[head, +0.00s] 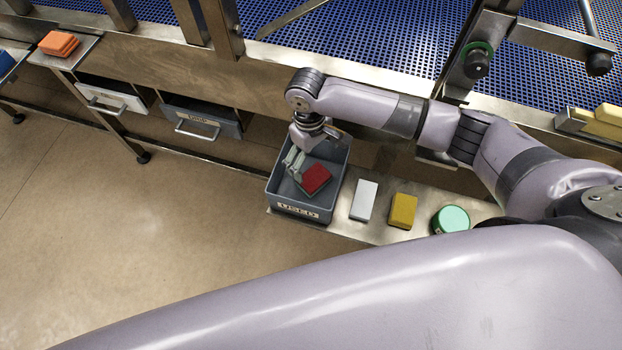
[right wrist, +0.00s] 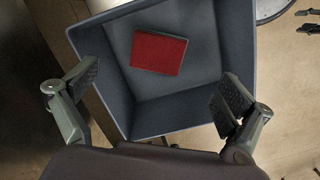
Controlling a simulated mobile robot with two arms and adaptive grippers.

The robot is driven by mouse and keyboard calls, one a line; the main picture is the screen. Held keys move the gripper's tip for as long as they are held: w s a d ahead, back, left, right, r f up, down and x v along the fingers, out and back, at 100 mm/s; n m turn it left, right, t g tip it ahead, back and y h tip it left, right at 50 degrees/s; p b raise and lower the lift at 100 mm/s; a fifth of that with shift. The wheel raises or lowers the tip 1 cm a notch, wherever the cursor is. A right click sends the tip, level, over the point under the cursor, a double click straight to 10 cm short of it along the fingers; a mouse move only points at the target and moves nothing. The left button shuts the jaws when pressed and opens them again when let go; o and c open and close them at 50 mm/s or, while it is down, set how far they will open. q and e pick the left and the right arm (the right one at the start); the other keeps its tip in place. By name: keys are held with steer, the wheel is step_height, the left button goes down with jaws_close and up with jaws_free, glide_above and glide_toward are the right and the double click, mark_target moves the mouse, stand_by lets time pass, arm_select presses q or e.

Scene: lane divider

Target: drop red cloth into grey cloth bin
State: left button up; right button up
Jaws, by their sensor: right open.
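The red cloth (head: 315,179) is a folded square inside the grey bin (head: 301,209), which has a "USED" label on its front. In the right wrist view the red cloth (right wrist: 158,52) lies flat on the floor of the grey bin (right wrist: 165,118), near its far wall. My right gripper (head: 295,168) is over the bin, its fingers spread. In the right wrist view the right gripper (right wrist: 158,92) is open and empty, apart from the cloth. My left gripper is not in view.
A shelf (head: 378,235) beside the bin holds a white block (head: 363,201), a yellow block (head: 403,211) and a green round container (head: 450,219). Blue mesh (head: 355,35) lies behind.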

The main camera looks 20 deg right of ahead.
step_height(320, 180, up, 12)
steer(key=w, duration=0.1)
steer(key=shift+a, duration=0.35)
steer(key=shift+w, duration=0.1)
stand_by(0.5)
